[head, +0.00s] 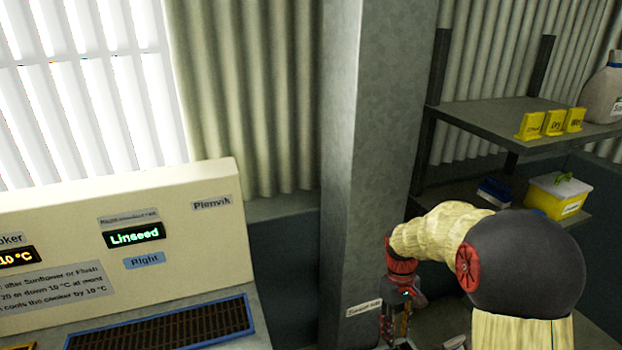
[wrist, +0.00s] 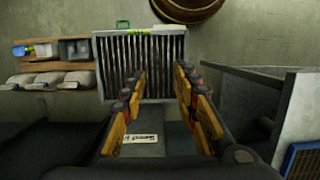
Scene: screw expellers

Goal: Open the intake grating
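In the head view my gripper (head: 396,322) hangs low beside the grey column, partly cut off by the frame. A blue-framed dark grating (head: 170,328) lies on the console in the head view.
The grey column (head: 370,130) stands close to my arm and carries a white label (head: 363,308). Shelves (head: 520,115) at right hold yellow signs and a yellow box (head: 557,194). In the wrist view, a shelf with sacks (wrist: 55,80) is at left and a grey-walled trough (wrist: 240,85) at right.

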